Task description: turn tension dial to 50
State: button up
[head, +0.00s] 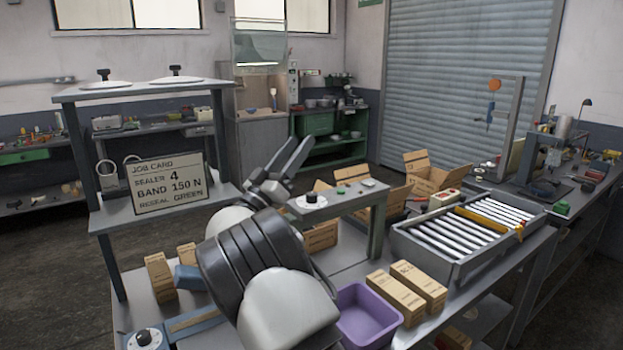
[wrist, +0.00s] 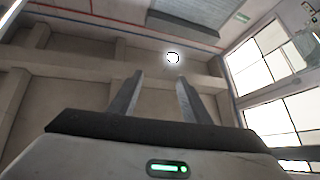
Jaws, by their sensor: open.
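A dial with a dark knob on a pale round face (head: 148,339) sits at the bottom left, partly cut off by the frame edge. A second similar dial (head: 311,199) sits on the small grey stand (head: 378,205) right of my arm. I cannot tell which is the tension dial, and their readings are too small to read. A job card (head: 169,184) reads "SEALER 4, BAND 150 N, RESEAL GREEN". My gripper (head: 294,150) is raised, open and empty, apart from both dials. In the wrist view its fingers (wrist: 160,84) point at the wall and ceiling.
Two knobbed pale discs (head: 103,80) (head: 175,76) sit on the shelf top at left. A purple bin (head: 368,318), cartons (head: 406,290) and a roller conveyor (head: 470,236) are at right. A blue bar (head: 195,322) lies beside the lower left dial. My arm hides the bench middle.

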aim_at(308, 197)
jog(key=s+a+f+m+g+y+p, duration=0.1)
jog(key=s+a+f+m+g+y, duration=0.2)
jog(key=f, duration=0.4)
jog(key=s+a+f+m+g+p, duration=0.1)
jog(key=s+a+f+g+p, duration=0.15)
jog(key=s+a+f, duration=0.35)
jog(key=shift+g, duration=0.45)
jog(key=x, duration=0.6)
jog(key=f+p+x, duration=0.1)
jog(key=x, duration=1.1)
jog(key=shift+s+d+f, duration=0.1)
jog(key=shift+d+f, duration=0.1)
jog(key=shift+f, duration=0.05)
jog(key=c, duration=1)
